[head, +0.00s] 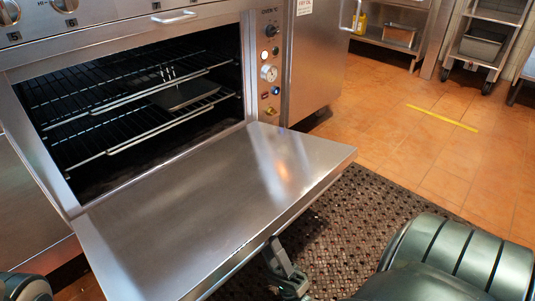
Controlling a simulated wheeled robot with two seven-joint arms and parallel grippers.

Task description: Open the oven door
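The oven door (200,210) is a flat stainless steel panel. It is folded down and lies about level in front of the oven (262,100), whose cavity stands open. My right gripper (274,250) is at the door's front edge, near the middle. Part of it is hidden by the door, so I cannot tell whether its fingers are apart or whether it touches the edge. My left gripper is not in view; only a dark part of my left arm shows in the bottom left corner.
Two wire racks (140,95) are inside the oven, with a dark tray (185,94) on one. Knobs and a gauge (269,73) line the right panel. A brown mat (345,225) covers the floor below the door. Orange tiles to the right are mostly clear, with wheeled shelves (497,15) behind.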

